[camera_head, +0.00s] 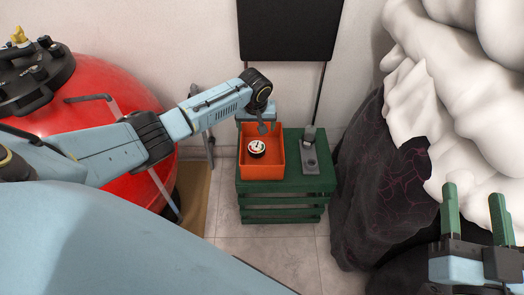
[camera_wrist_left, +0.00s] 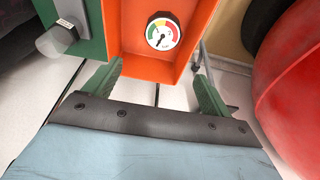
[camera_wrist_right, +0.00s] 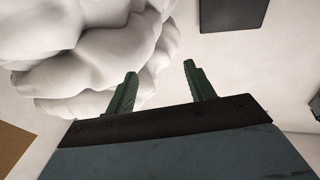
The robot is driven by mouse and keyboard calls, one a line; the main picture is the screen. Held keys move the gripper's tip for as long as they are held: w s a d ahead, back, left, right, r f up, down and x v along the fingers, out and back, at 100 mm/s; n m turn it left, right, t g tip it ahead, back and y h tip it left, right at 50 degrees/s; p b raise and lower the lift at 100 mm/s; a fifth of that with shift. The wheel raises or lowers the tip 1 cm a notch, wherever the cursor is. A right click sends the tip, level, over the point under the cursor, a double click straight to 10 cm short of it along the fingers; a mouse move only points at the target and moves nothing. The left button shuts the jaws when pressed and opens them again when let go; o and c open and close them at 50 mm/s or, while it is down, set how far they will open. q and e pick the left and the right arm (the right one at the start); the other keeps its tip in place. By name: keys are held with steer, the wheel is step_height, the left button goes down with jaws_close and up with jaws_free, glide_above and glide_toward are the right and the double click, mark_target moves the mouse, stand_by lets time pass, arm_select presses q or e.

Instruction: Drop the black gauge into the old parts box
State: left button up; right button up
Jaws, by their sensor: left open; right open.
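The black gauge (camera_head: 256,147), with a white face and coloured dial, is within the open orange box (camera_head: 278,172), face up, near its left wall. In the left wrist view the gauge (camera_wrist_left: 162,33) shows against the orange floor of the box (camera_wrist_left: 140,61), with no finger touching it. My left gripper (camera_head: 262,125) is over the back part of the box. Its fingers (camera_wrist_left: 160,72) are spread apart and empty. My right gripper (camera_head: 475,195) is open and empty at the far right; its fingers show in the right wrist view (camera_wrist_right: 160,70).
The orange box stands on a green slatted crate (camera_head: 284,215), beside a grey fitting on a flat base (camera_head: 310,160). A red tank (camera_head: 100,100) is at the left. A large white bundle (camera_head: 420,90) over dark cloth (camera_head: 375,190) is at the right. The tiled floor in front is clear.

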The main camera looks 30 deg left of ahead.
arm_select(q)
steer(key=p+v, duration=0.7)
steer(key=v, duration=0.5)
steer(key=shift+r, duration=0.3)
arm_select(e)
steer(key=s+d+f+g+h, duration=0.2)
steer(key=s+f+g, duration=0.2)
steer(key=f, duration=0.3)
steer(key=s+d+f+g+h, duration=0.1)
steer(key=s+d+f+g, duration=0.2)
steer(key=f+g, duration=0.3)
steer(key=s+d+f+m+g+h, duration=0.1)
steer(key=s+d+f+g+h, duration=0.1)
steer(key=s+f+g, duration=0.3)
steer(key=shift+s+d+f+g+h, duration=0.35)
steer(key=shift+d+f, duration=0.3)
steer(key=shift+f, duration=0.65)
